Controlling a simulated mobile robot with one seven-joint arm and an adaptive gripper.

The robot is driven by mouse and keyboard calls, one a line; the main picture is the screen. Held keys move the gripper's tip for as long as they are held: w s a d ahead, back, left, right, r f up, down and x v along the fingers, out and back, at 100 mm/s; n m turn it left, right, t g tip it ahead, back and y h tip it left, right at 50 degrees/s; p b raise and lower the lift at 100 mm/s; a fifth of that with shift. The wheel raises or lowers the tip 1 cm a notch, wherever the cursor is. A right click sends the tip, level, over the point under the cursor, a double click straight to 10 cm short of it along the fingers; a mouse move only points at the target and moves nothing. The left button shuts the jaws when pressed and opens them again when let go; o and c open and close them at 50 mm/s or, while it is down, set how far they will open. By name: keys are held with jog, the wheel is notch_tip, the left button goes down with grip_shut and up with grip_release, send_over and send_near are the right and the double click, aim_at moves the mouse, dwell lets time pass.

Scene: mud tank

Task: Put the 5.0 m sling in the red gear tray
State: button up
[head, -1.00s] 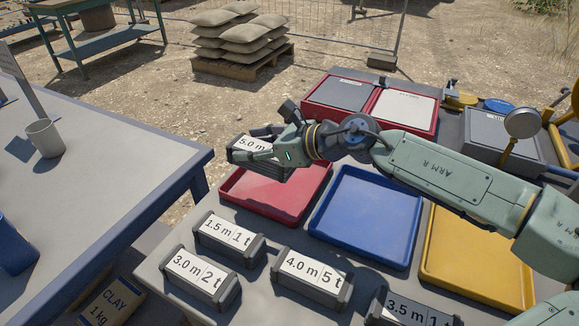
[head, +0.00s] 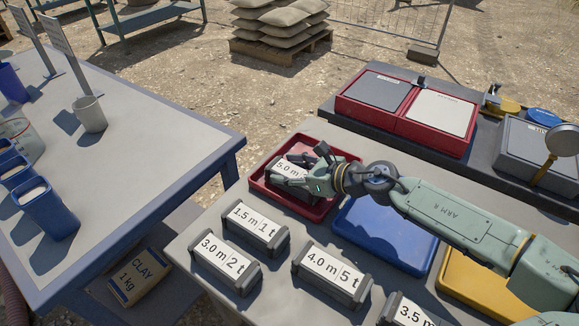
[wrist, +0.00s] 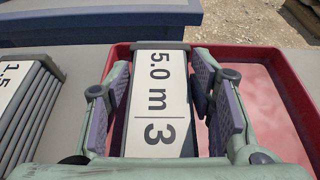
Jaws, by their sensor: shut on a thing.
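The 5.0 m sling (head: 291,168) is a grey block-shaped bundle with a white label. In the wrist view its label (wrist: 157,95) reads 5.0 m and 3. My gripper (head: 300,180) is shut on the sling, with one finger on each side of it (wrist: 163,105). The sling is within the outline of the red gear tray (head: 325,210), toward its left side. The tray's red floor and right wall (wrist: 285,95) show in the wrist view. I cannot tell whether the sling touches the tray floor.
The blue tray (head: 385,235) and yellow tray (head: 475,285) stand to the right. Slings marked 1.5 m (head: 252,228), 3.0 m (head: 224,262) and 4.0 m (head: 331,275) lie in front. Red bins (head: 405,108) stand behind. A separate table (head: 140,150) is at left.

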jog(key=shift+f+b, duration=0.15)
jog(key=shift+b, duration=0.15)
jog(key=o, duration=1.5)
jog(key=shift+c, duration=0.2)
jog(key=shift+r+p, duration=0.35)
jog(key=shift+p, duration=0.1)
jog(key=b+v, duration=0.4)
jog(key=v, duration=0.6)
jog(key=shift+s+d, duration=0.2)
jog(key=shift+d, duration=0.15)
jog(key=shift+s+d+r, duration=0.25)
jog(key=shift+s+d, duration=0.05)
jog(key=shift+d, duration=0.1)
